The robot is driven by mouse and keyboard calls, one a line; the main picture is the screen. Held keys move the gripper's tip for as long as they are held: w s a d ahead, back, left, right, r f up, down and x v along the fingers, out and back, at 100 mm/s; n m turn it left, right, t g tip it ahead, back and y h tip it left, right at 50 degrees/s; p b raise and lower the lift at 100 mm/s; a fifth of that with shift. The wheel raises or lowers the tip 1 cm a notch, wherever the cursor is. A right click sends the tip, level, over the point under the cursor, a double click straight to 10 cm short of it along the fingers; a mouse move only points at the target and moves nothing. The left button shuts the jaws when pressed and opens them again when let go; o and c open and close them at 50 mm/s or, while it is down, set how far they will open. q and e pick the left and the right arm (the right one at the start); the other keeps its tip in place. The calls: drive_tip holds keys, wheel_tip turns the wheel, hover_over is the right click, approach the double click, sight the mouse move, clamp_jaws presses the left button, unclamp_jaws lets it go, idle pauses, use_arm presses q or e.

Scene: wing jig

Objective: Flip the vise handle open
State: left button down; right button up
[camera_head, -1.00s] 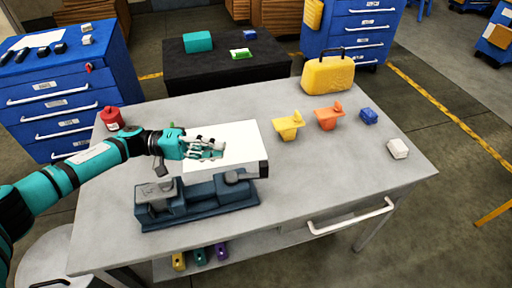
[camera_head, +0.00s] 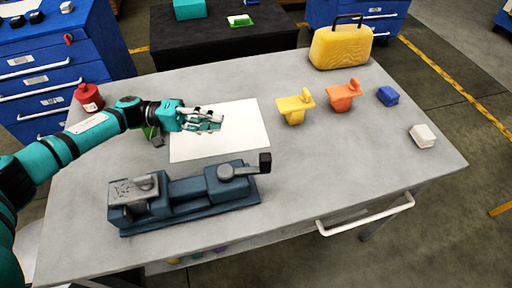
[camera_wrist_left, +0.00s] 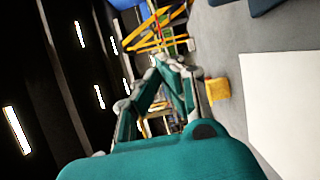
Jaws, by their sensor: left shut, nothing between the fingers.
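The vise (camera_head: 185,195) is a long blue-grey body lying on the front left of the grey table. Its handle (camera_head: 243,169) is a grey lever on the vise's right end, stretching right to a dark block at the tip. My left gripper (camera_head: 220,120) is shut and empty over the white sheet, behind the vise and apart from the handle. The left wrist view shows its fingers (camera_wrist_left: 165,70) closing together; the vise is not clearly seen there. My right gripper is not in view.
A white sheet (camera_head: 240,140) lies behind the vise. A yellow part (camera_head: 295,106), an orange part (camera_head: 343,95), a blue block (camera_head: 388,96) and a white block (camera_head: 423,135) stand farther right. A red can (camera_head: 89,98) is at the left. The table right of the vise is clear.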

use_arm(q)
drive_tip(key=shift+w+f+b, duration=0.15)
drive_tip(key=shift+f+b, duration=0.6)
drive_tip(key=shift+f, duration=0.5)
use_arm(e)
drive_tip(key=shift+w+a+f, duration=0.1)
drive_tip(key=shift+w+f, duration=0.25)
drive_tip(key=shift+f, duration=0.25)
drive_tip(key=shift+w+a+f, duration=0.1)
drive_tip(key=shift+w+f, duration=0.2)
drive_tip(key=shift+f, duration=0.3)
use_arm(q)
drive_tip(key=shift+d, duration=0.1)
drive_tip(key=s+d+p, duration=0.3)
drive_tip(key=s+d, duration=0.2)
drive_tip(key=d, duration=0.5)
drive_tip(key=shift+d, duration=0.15)
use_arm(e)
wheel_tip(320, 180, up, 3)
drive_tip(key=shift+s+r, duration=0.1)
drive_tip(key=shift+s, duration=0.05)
